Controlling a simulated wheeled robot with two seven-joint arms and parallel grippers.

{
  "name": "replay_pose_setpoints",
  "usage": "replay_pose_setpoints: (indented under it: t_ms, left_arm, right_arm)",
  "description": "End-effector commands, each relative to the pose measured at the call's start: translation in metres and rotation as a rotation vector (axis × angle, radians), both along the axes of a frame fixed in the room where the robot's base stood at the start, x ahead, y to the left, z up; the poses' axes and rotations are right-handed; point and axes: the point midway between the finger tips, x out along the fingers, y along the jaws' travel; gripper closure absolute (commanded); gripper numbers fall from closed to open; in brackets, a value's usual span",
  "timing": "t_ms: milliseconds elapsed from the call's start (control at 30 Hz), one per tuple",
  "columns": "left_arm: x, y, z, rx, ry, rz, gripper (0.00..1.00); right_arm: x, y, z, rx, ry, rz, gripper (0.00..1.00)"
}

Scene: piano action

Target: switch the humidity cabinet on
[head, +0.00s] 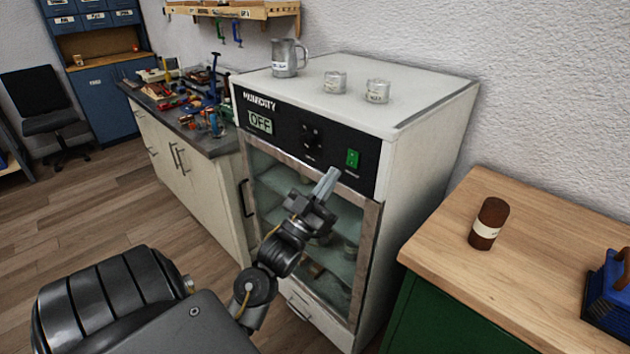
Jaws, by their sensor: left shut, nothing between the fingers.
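The humidity cabinet (425,150) is a tall white cabinet with a black control panel, a glass door and the word HUMIDITY at the panel's left. Its small display (260,122) reads OFF. A dark knob (312,135) sits mid-panel. A green rocker switch (352,158) is at the panel's right. My left gripper (331,174) is shut and empty, its fingertips just below and left of the green switch, near the panel's lower edge. I cannot tell whether they touch the cabinet. My right gripper is not in view.
A metal jug (287,58) and two small tins (335,82) stand on the cabinet. A wooden-topped bench (540,245) at right bears a brown jar (488,223) and a blue object (608,290). A cluttered tool counter (228,146) adjoins the cabinet's left. Floor at left is mostly clear.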

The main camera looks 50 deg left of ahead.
Motion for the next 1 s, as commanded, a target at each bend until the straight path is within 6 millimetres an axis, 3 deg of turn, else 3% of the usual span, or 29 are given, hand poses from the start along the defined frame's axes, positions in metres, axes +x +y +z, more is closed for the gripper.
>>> replay_pose_setpoints:
  t_ms: [100, 300, 733, 933, 1000]
  left_arm:
    - [0.019, 0.001, -0.001, -0.002, 0.000, 0.000, 1.00]
    - [0.036, 0.001, -0.004, -0.001, 0.000, -0.001, 1.00]
    - [0.039, 0.001, -0.006, 0.000, -0.001, 0.000, 1.00]
    - [0.048, 0.001, -0.018, 0.001, -0.074, -0.001, 1.00]
    - [0.046, 0.001, -0.008, 0.001, -0.065, 0.000, 1.00]
  right_arm:
    - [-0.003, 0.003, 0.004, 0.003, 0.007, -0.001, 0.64]
    - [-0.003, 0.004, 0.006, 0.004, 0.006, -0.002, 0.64]
    - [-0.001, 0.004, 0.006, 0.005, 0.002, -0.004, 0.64]
    - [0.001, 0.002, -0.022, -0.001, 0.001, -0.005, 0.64]
    - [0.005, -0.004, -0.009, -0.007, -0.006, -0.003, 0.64]
